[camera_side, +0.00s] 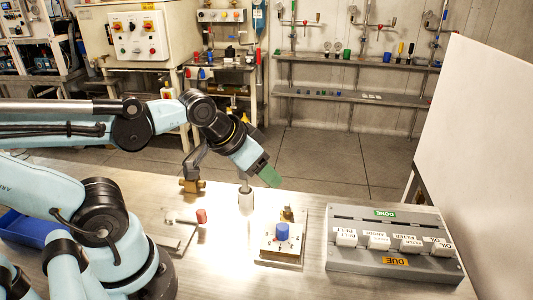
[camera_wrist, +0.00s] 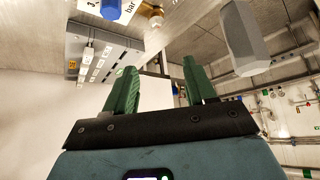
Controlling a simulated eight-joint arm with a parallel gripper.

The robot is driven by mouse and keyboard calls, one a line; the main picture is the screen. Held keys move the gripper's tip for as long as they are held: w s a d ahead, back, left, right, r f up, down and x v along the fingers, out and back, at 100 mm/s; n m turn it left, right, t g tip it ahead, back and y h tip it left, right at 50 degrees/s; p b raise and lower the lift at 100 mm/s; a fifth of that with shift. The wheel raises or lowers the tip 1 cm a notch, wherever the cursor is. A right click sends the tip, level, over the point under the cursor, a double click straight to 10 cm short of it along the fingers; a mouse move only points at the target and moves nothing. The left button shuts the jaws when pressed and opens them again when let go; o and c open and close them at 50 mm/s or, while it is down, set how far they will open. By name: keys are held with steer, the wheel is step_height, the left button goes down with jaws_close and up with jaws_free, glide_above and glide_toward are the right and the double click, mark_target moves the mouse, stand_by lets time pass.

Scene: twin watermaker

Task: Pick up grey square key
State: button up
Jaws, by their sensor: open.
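A grey, flat-sided block, which looks like the grey square key (camera_wrist: 245,40), shows large at the upper right of the wrist view. In the side view a pale grey upright piece with a thin stem, seemingly the same key (camera_side: 246,203), stands on the bench left of the blue-knobbed block. My gripper (camera_side: 270,176) has green fingers and hangs above and slightly right of it, tilted down to the right. In the wrist view my gripper (camera_wrist: 160,64) is open with nothing between its fingers. The key is outside them, beyond the right finger.
A block with a blue knob (camera_side: 282,232) stands on a plate right of the key. A grey box with DONE and DUE labels (camera_side: 345,262) is further right. A red-tipped lever (camera_side: 201,216) is left of the key. A white panel (camera_side: 480,150) stands at right. A blue tray (camera_side: 28,230) is far left.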

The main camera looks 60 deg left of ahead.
stand_by(0.4)
steer(key=shift+o, duration=0.8)
step_height(320, 180, up, 7)
steer(key=m+g, duration=0.7)
steer(key=m, duration=0.1)
glide_above(244, 175)
steer(key=shift+w+a+r, duration=0.1)
steer(key=shift+w+a, duration=0.15)
steer(key=shift+w, duration=0.1)
steer(key=shift+a+r+m, duration=0.1)
steer(key=shift+a+m, duration=0.25)
steer(key=shift+m, duration=0.15)
step_height(244, 175, down, 6)
steer(key=shift+f, duration=0.25)
steer(key=shift+w+a+f, duration=0.1)
steer(key=shift+f, duration=2.55)
steer(key=shift+c, duration=0.3)
